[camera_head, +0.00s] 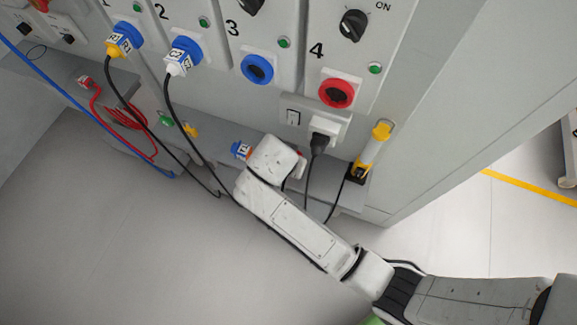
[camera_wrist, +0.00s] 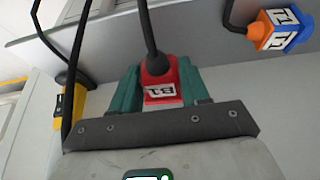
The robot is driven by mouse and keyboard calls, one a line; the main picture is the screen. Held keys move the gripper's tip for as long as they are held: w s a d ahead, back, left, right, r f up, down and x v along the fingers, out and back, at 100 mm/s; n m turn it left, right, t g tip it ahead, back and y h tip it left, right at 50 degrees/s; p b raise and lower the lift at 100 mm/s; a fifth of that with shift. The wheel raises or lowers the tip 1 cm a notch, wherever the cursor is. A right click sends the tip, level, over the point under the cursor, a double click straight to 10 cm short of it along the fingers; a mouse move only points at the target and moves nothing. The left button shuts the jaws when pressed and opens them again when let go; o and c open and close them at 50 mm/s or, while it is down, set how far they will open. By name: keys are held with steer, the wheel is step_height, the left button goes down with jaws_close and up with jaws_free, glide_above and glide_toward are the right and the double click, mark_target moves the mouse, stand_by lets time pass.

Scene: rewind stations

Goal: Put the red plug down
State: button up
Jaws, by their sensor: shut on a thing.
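In the wrist view the red plug (camera_wrist: 161,88), with a white label and a black cable, sits between the two teal fingers of my gripper (camera_wrist: 158,86). The gripper is shut on it. In the head view my arm covers the gripper and most of the plug; a small red part (camera_head: 301,165) shows beside the arm's end, near the grey shelf (camera_head: 350,198) under the panel. I cannot tell whether the plug touches the shelf.
A blue and orange plug (camera_wrist: 281,30) is at the right in the wrist view. A black plug (camera_head: 320,140) is in a white outlet. Blue socket 3 (camera_head: 257,69) and red socket 4 (camera_head: 336,93) are empty. Several cables hang nearby.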

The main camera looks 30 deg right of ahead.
steer(key=shift+w+d+f, duration=0.1)
steer(key=shift+w+f, duration=0.35)
steer(key=shift+f, duration=1.65)
steer(key=o, duration=1.4)
steer(key=shift+o, duration=0.2)
steer(key=p+v, duration=0.1)
steer(key=v, duration=1.1)
steer(key=s+d+f+n+g+y, duration=0.1)
steer(key=s+d+n, duration=0.4)
steer(key=s, duration=0.4)
steer(key=s+d+f+n+y, duration=0.1)
steer(key=s+d+n, duration=0.4)
steer(key=s, duration=0.5)
steer(key=shift+d+g+y, duration=0.4)
steer(key=shift+d+y, duration=0.4)
steer(key=shift+d, duration=0.15)
